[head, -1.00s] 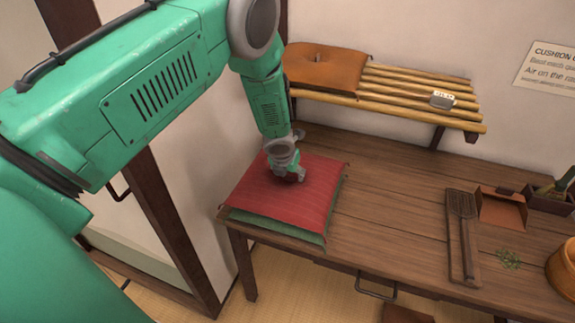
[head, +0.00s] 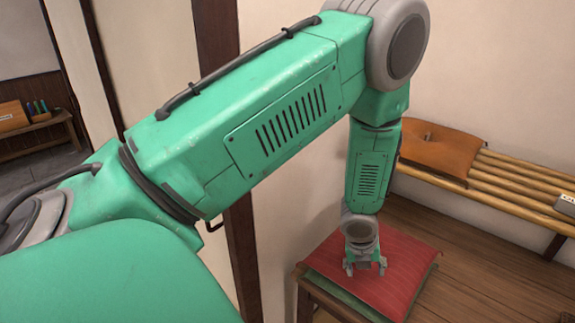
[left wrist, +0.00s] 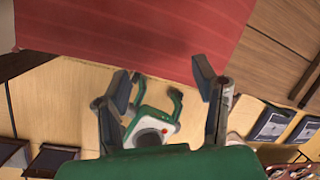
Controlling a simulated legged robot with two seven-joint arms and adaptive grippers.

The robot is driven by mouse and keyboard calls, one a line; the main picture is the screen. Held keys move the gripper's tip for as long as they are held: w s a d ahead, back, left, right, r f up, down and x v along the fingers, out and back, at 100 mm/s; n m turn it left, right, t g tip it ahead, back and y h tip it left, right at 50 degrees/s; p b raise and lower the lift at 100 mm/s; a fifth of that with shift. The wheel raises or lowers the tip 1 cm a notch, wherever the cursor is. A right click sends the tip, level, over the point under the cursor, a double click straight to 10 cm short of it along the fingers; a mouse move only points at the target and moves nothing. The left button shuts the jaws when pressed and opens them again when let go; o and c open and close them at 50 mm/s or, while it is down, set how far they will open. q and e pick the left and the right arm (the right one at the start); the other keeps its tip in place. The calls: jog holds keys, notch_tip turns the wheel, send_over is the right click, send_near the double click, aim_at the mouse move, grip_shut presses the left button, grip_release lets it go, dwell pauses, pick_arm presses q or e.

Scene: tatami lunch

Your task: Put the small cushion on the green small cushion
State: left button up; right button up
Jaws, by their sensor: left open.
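The red small cushion (head: 402,262) lies flat on the green small cushion (head: 344,294) at the left end of the wooden table. Only a thin edge of the green cushion shows below the red one. My left gripper (head: 365,267) is open and empty, near the red cushion's front left edge; I cannot tell whether it touches. In the left wrist view the red cushion (left wrist: 140,28) fills the top, and my spread left fingers (left wrist: 162,80) have nothing between them. The green cushion cannot be made out there. My right gripper is not in view.
A brown cushion (head: 438,150) lies on a bamboo slat shelf (head: 515,180) on the wall behind the table. A dark wooden post (head: 243,255) stands left of the table.

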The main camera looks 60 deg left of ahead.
pick_arm(q)
jog(key=s+d+f+n+g, duration=0.1)
jog(key=s+d+f+n, duration=0.1)
jog(key=s+n, duration=1.1)
jog(key=s+d+f+n+g, duration=0.1)
jog(key=s+f+n, duration=0.3)
jog(key=s+n, duration=0.9)
jog(key=shift+s+d+f+g, duration=0.35)
jog(key=shift+s+d, duration=0.35)
jog(key=shift+s, duration=0.4)
jog(key=shift+f, duration=0.15)
